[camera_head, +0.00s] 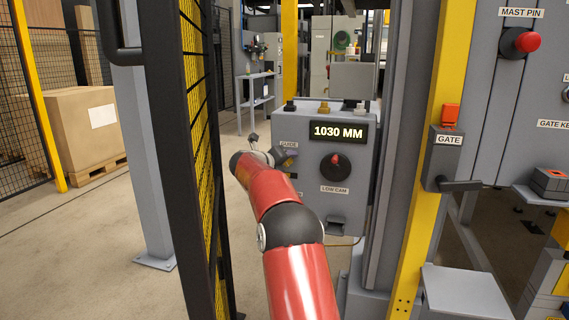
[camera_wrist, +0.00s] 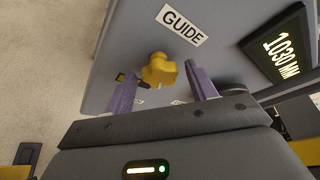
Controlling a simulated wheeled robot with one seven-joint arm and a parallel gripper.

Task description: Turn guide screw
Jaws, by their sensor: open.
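The guide screw is a yellow lobed knob (camera_wrist: 160,70) on a grey panel, below the white GUIDE label (camera_wrist: 181,24) in the wrist view. My gripper (camera_wrist: 162,80) is open, with one purple finger on each side of the knob. The left finger is close to the knob, and a wider gap shows on the right; I cannot tell whether either touches. In the head view my red arm reaches to the left side of the grey control box (camera_head: 305,185), and my gripper and wrist hide the knob there.
The box carries a 1030 MM display (camera_head: 338,132) and a black-and-red LOW CAM knob (camera_head: 335,166). A black-framed yellow mesh fence (camera_head: 195,150) stands close left of my arm. A yellow post (camera_head: 440,130) with the GATE box (camera_head: 446,155) stands right.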

